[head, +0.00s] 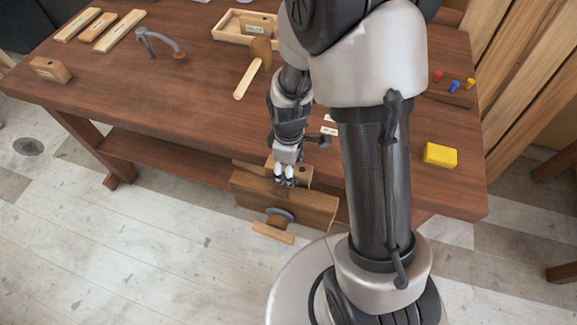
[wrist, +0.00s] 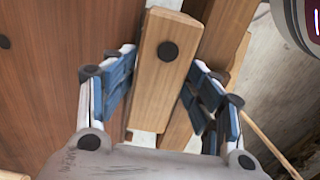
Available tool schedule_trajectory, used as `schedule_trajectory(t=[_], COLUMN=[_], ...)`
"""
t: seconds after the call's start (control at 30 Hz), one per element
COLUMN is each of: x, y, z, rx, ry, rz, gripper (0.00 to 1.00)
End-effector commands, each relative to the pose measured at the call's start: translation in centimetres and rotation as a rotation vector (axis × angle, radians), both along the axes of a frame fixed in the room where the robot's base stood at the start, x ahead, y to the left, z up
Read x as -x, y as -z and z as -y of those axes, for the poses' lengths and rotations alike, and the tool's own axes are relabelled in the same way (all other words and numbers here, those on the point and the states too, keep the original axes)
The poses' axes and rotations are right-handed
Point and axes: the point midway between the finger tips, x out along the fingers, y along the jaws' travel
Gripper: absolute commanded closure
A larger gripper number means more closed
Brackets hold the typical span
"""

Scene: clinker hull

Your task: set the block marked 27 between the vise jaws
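A wooden block (wrist: 165,65) with a dark round spot on top lies in the gap between the vise jaws, with pale floor showing past both its ends. In the head view the block (head: 302,172) is partly hidden by my gripper (head: 284,178). No number can be read on it. The vise front jaw (head: 310,207) is a broad wooden board at the bench's front edge; it also shows right of the block in the wrist view (wrist: 230,30).
On the bench (head: 170,90) are a labelled wooden block (head: 50,69) at the left edge, a wooden tray (head: 222,30), a mallet (head: 247,78), a grey holdfast (head: 160,42) and a yellow block (head: 440,154). The vise handle (head: 273,232) sticks out in front. The bench's left middle is clear.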

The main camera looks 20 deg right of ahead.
Motion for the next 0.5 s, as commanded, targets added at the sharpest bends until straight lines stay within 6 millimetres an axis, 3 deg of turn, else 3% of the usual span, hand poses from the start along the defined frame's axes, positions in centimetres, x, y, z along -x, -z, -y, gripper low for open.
schedule_trajectory(t=[0.5], x=[-0.3], y=[-10.9], z=[0.0], rx=[0.000], ry=[0.000], rz=[0.011], gripper=[0.43])
